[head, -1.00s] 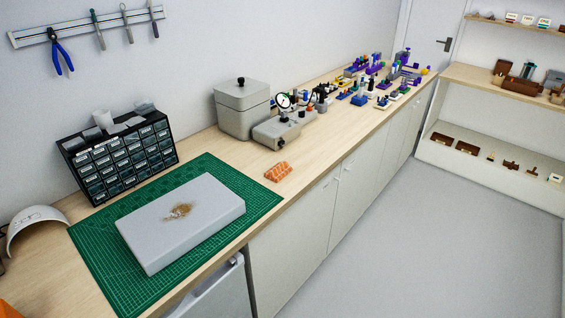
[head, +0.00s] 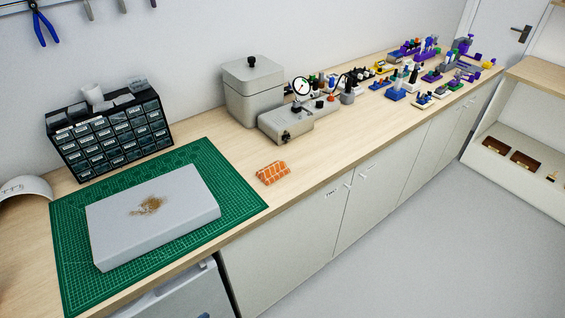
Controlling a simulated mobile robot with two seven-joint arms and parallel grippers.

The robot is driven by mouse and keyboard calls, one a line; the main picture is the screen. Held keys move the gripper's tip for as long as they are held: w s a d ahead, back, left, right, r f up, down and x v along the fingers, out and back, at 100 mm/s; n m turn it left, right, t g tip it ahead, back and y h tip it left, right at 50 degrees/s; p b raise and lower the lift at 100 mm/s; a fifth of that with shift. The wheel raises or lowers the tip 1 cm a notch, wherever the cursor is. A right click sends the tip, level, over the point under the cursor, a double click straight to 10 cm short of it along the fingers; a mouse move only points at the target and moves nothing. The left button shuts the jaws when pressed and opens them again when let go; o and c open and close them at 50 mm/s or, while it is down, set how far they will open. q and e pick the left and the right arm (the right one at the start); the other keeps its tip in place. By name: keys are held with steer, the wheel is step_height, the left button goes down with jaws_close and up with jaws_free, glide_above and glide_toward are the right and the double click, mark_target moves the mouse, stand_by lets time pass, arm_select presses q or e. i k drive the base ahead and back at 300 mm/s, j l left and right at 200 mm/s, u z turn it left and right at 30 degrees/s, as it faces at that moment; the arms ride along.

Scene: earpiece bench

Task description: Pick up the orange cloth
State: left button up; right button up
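The orange cloth (head: 272,173) is a small folded piece with a pale line pattern. It lies on the wooden bench top just right of the green cutting mat, near the front edge. Neither of my grippers shows in the head view, so nothing is seen touching the cloth.
A grey slab (head: 155,214) with a brown dusty patch (head: 148,205) lies on the green mat (head: 235,190). A drawer cabinet (head: 110,135) stands behind. A grey box (head: 253,90) and gauge device (head: 295,121) stand behind the cloth. Bench to the cloth's right is clear.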

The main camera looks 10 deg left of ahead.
mark_target(271, 173)
steer(key=i+l, duration=0.2)
steer(key=l, duration=0.15)
steer(key=i+l+u, duration=0.15)
steer(key=l, duration=0.15)
steer(key=i+l, duration=0.2)
steer(key=l, duration=0.15)
steer(key=u, duration=0.05)
